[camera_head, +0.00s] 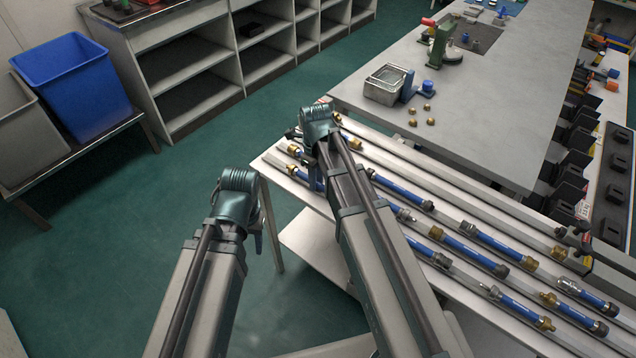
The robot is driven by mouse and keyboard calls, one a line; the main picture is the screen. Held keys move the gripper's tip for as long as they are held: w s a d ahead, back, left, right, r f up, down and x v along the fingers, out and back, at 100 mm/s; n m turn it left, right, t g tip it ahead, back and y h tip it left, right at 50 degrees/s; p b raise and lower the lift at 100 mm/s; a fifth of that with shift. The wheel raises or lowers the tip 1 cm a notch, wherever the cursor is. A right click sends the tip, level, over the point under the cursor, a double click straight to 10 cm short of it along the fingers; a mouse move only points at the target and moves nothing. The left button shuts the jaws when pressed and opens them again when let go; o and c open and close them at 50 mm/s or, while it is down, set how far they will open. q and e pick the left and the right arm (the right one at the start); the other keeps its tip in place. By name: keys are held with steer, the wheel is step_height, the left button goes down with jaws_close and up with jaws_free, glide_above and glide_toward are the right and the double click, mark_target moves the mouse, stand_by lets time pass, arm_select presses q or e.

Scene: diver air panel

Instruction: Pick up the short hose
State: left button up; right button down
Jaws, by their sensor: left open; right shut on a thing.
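Several blue hoses with brass or grey end fittings lie in rows on a white slatted rack; one blue hose (403,190) is just right of my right arm. I cannot tell by length which is the short hose. My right gripper (323,158) is at the rack's far left end, over a blue hose piece (315,181) with a brass fitting (294,150). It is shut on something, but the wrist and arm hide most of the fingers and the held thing. My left gripper (258,242) is open and empty, left of the rack, above the floor.
A grey workbench (470,130) behind the rack carries a metal basket (389,86), several brass fittings and a green device (446,45). Shelves (195,80) and a blue bin (75,88) stand at the left. The green floor between is clear.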

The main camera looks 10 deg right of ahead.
steer(key=shift+r, duration=0.15)
steer(key=shift+r+p, duration=0.6)
steer(key=shift+p, duration=0.1)
step_height(320, 180, up, 3)
steer(key=p, duration=0.2)
steer(key=shift+s+d+f+p, duration=0.1)
steer(key=shift+f+p, duration=0.05)
steer(key=shift+p, duration=0.2)
steer(key=s+d, duration=0.3)
steer(key=d, duration=0.1)
steer(key=s+d, duration=0.3)
steer(key=d, duration=0.1)
steer(key=s+d, duration=0.3)
steer(key=d, duration=0.1)
steer(key=shift+s+d+r+p, duration=0.2)
steer(key=shift+d+r+p, duration=0.1)
steer(key=shift+r+p, duration=0.1)
step_height(320, 180, up, 6)
steer(key=p, duration=0.6)
